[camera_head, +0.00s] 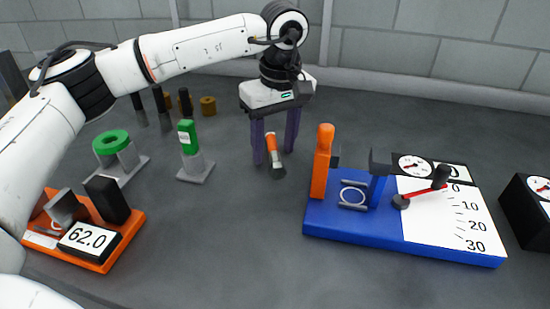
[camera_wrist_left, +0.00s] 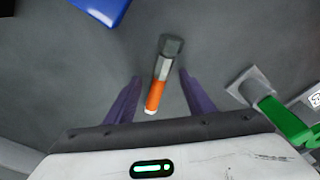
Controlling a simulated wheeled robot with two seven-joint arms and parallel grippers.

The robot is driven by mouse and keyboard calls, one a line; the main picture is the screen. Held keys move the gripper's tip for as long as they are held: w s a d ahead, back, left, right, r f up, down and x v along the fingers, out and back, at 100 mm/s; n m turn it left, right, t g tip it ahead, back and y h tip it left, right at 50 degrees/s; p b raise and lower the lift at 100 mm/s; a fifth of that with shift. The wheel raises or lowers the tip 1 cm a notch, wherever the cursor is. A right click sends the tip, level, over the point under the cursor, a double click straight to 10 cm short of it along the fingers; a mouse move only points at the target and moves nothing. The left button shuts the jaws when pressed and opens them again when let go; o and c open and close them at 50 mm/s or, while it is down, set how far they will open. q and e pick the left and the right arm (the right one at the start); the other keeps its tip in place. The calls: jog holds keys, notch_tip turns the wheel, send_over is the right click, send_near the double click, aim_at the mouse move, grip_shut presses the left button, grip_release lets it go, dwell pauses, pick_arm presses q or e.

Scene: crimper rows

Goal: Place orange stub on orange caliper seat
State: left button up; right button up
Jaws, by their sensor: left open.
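The orange stub (camera_head: 272,148), a short bar with an orange body and a dark grey end, lies on the grey table. My left gripper (camera_head: 274,157) points down over it, open, with one purple finger on each side. In the left wrist view the stub (camera_wrist_left: 157,87) shows between the open fingers (camera_wrist_left: 159,76), apart from both; its height relative to the fingertips is hard to tell. The orange caliper (camera_head: 98,261) stands at the lower left, with a grey block, a black block and a 62.0 display. Its seat is partly hidden. My right gripper is not in view.
A blue gauge base (camera_head: 350,233) with an orange post stands to the right. A green ring (camera_head: 111,142) on a grey stand and a green upright part (camera_head: 188,137) on a grey base stand to the left. Open table lies between caliper and blue base.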

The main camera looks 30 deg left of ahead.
pick_arm(q)
jog(key=shift+c, duration=0.4)
jog(key=c, duration=0.4)
grip_shut()
jog(key=shift+r, duration=0.1)
